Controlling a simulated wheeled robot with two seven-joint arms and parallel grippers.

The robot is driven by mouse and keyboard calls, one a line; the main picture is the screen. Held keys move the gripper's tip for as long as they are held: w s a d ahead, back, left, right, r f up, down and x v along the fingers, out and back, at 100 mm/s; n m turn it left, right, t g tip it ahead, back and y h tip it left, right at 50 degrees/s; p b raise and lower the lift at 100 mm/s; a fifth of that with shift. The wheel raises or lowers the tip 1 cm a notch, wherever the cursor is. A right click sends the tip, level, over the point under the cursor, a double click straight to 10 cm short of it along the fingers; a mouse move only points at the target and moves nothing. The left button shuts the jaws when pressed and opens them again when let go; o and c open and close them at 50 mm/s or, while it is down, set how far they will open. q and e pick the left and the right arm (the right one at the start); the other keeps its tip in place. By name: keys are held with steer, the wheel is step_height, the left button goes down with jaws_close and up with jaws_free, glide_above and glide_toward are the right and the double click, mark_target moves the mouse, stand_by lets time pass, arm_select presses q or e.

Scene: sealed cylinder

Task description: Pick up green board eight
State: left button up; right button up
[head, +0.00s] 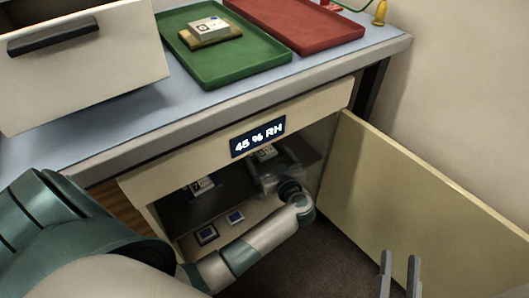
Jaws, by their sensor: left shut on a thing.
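My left gripper (268,168) reaches into the open cabinet below the counter and is shut on a small board (265,152) with a white marked block on top. The board's number is too small to read, and its colour is mostly hidden by the gripper and shadow. Another board with a white block (203,186) stands on the shelf to its left; its mark looks like a 7. My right gripper (400,276) is at the lower right, empty, its two fingers apart.
The cabinet door (420,190) stands open to the right. A display above the opening (258,136) reads 45 % RH. Two small dark-faced items (207,234) (235,217) lie lower in the cabinet. A green tray (240,75) holding a block-topped board (209,30) and an empty red tray (300,25) are on the counter. A drawer (80,75) juts out at left.

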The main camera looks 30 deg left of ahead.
mark_target(267, 153)
arm_select(q)
steer(key=shift+d, duration=0.1)
arm_select(e)
steer(key=shift+w+f, duration=0.1)
